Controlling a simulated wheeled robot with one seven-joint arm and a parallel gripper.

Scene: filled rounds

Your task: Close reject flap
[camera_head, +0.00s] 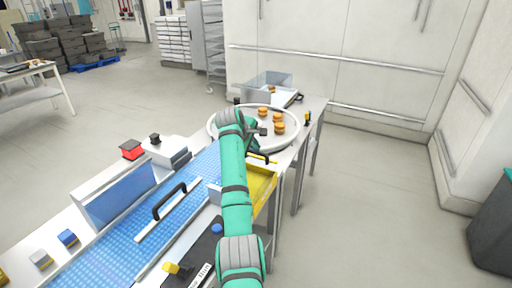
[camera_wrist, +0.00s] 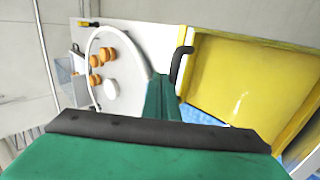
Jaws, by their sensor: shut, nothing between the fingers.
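A yellow panel with a raised rim, which looks like the reject flap (camera_head: 263,184), sits beside the blue belt, partly hidden by my arm. It fills the right of the wrist view (camera_wrist: 250,85). A black curved handle (camera_wrist: 179,64) stands by its left edge there; it also shows at the far end in the head view (camera_head: 258,157). I cannot tell how far open the flap is. My gripper (camera_wrist: 163,84) is shut and empty, with its green fingers just left of the handle in the wrist view. In the head view my arm hides most of the gripper.
A round white turntable (camera_head: 292,139) with several orange-brown rounds lies beyond the flap, close to my gripper. A clear bin (camera_head: 268,84) stands behind it. A blue belt (camera_head: 130,235) with a black-handled bar (camera_head: 169,201) runs at left.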

